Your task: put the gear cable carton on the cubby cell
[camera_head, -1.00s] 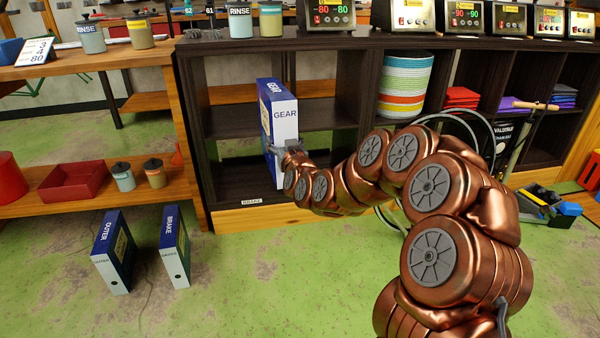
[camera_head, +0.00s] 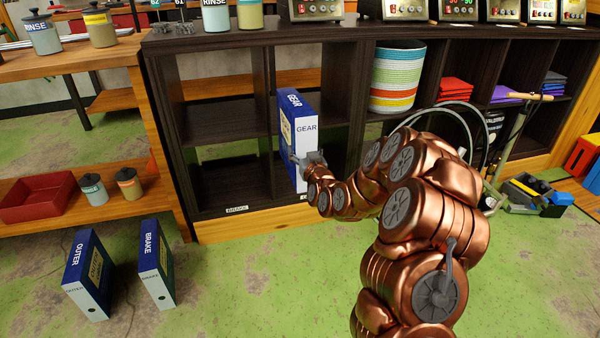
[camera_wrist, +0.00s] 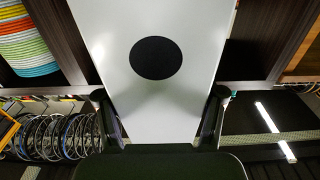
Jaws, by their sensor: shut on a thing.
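The gear cable carton (camera_head: 305,128) is a tall blue and white box marked GEAR. It is held upright in front of the dark cubby shelf (camera_head: 225,38). My gripper (camera_head: 309,160) is shut on its lower part. In the wrist view the carton's white face (camera_wrist: 155,100) with a black round spot fills the middle between the two fingers (camera_wrist: 160,122). The lower left cubby cell (camera_head: 237,187) has a BRAKE label on its front edge. A second label beside it is mostly hidden by my arm. The carton covers part of the divider and the cells behind it.
An OUTER carton (camera_head: 88,275) and a BRAKE carton (camera_head: 156,264) stand on the green floor at left. A striped basket (camera_head: 397,76) sits in an upper cell. Folded cloths (camera_head: 456,88) lie in cells further right. Cables loop by the shelf at right.

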